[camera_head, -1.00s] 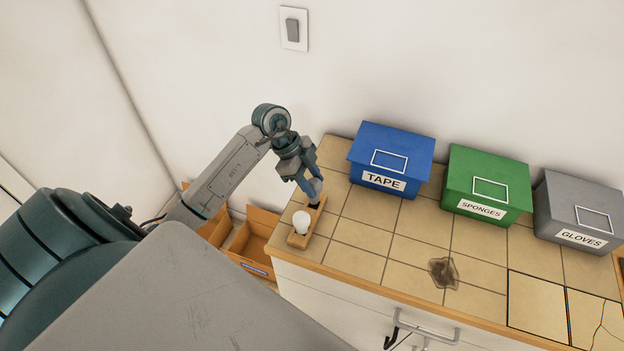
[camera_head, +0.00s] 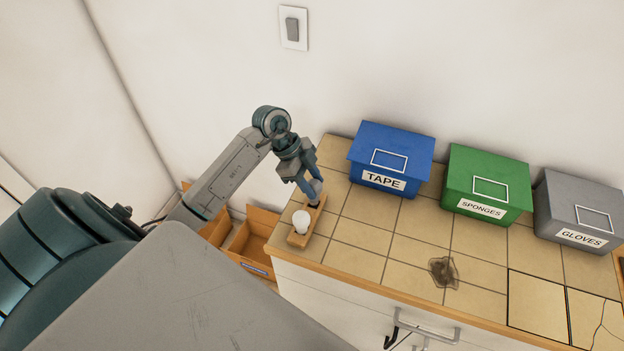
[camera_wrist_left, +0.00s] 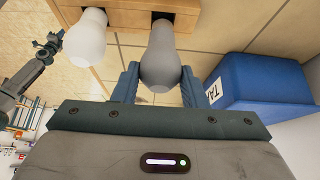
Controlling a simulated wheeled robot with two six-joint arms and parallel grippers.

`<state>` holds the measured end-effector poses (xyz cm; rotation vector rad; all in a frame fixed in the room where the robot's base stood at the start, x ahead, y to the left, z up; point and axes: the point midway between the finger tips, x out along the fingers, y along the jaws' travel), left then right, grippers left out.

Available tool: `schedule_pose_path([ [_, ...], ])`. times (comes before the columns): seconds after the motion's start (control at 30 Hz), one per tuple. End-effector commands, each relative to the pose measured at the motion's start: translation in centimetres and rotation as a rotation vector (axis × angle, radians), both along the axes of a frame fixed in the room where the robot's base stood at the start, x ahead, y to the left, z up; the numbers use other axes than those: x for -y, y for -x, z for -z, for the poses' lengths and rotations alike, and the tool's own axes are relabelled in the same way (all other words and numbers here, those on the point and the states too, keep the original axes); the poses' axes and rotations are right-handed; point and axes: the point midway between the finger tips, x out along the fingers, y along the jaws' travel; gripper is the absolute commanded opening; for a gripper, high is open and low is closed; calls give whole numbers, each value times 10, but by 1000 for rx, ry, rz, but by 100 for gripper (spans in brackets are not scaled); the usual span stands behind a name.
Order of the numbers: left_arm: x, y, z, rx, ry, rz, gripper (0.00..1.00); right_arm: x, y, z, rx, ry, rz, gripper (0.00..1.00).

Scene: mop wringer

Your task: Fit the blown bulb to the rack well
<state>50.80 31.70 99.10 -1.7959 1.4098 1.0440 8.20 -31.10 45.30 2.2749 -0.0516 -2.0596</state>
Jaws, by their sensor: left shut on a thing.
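My left gripper (camera_head: 309,187) is shut on a grey bulb (camera_head: 316,187), the blown one, at the far end of the wooden rack (camera_head: 300,239). In the left wrist view the grey bulb (camera_wrist_left: 160,62) sits between the fingers (camera_wrist_left: 160,85), its narrow end at a dark well in the rack (camera_wrist_left: 130,20). I cannot tell how deep it sits. A white bulb (camera_head: 301,222) stands in the rack's near well; it also shows in the left wrist view (camera_wrist_left: 85,42). My right gripper is not in the head view.
Blue TAPE (camera_head: 391,157), green SPONGES (camera_head: 486,185) and grey GLOVES (camera_head: 580,211) boxes stand along the wall. Open cardboard boxes (camera_head: 250,237) are beside the counter. A dark stain (camera_head: 443,272) marks the tiles. The tiles right of the rack are clear.

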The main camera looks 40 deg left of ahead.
Motion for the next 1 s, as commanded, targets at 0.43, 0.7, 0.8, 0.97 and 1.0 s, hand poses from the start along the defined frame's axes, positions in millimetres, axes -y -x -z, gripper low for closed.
schedule_pose_path([
  [0.43, 0, 0, 12, 0, 0, 0, 17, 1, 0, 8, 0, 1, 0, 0],
  [0.7, 0, 0, 19, -1, 0, 0, 17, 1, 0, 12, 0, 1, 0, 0],
  [0.8, 0, 0, 21, -1, 0, 0, 17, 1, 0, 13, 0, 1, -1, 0],
  [0.97, 0, 0, 22, 0, 0, 0, 17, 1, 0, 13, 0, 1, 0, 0],
  [1.0, 0, 0, 22, 0, 0, 0, 17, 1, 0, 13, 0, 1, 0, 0],
])
